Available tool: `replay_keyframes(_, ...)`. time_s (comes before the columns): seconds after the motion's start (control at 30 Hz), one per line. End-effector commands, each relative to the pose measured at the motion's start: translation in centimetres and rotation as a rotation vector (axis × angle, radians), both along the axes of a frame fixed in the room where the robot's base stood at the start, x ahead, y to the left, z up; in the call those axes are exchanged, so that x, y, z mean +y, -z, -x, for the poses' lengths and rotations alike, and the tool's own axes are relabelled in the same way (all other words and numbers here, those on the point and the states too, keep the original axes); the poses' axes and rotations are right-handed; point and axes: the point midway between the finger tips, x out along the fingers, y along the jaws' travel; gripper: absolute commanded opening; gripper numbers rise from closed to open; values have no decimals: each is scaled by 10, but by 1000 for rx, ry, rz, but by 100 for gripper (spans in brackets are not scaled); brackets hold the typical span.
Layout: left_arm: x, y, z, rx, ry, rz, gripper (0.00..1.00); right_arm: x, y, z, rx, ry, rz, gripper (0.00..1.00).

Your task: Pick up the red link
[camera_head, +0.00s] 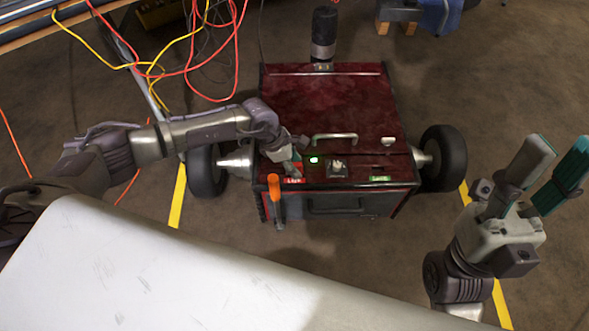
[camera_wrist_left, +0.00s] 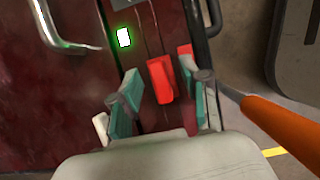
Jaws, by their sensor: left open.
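The red link (camera_wrist_left: 160,80) is a small red block on the dark red box (camera_head: 335,95). In the left wrist view it stands between the two teal finger pads of my left gripper (camera_wrist_left: 163,102), with a gap on each side. The left gripper is open and points down at the front left of the box top in the head view (camera_head: 292,168). There the gripper mostly hides the link. A red label (camera_head: 293,180) shows at the front edge just below it. My right gripper (camera_head: 556,158) is open and empty, raised at the right, away from the box.
An orange-handled tool (camera_head: 274,188) hangs at the box's front left, close to my left gripper. A metal handle (camera_head: 335,138) and a lit green indicator (camera_head: 314,160) are on the top. Wheels (camera_head: 443,158) flank the box. Red and yellow cables (camera_head: 190,65) hang at the upper left.

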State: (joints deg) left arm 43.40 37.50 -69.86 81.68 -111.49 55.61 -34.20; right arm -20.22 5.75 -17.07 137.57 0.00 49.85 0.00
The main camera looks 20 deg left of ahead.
Motion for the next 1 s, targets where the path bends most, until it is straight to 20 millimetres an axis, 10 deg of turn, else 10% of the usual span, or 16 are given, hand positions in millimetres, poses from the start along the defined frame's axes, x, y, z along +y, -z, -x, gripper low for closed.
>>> replay_keyframes(0.27, -1, 1, 0, 1, 0, 0, 44, -1, -1, 2, -12, -1, -4, 40)
replay_keyframes(0.53, 0, 1, 0, 1, 0, 0, 0, 0, 0, 2, -11, -1, -4, 40)
replay_keyframes(1.0, 0, 0, 0, 1, 0, -1, 0, 0, -1, 1, -6, -1, -2, 40)
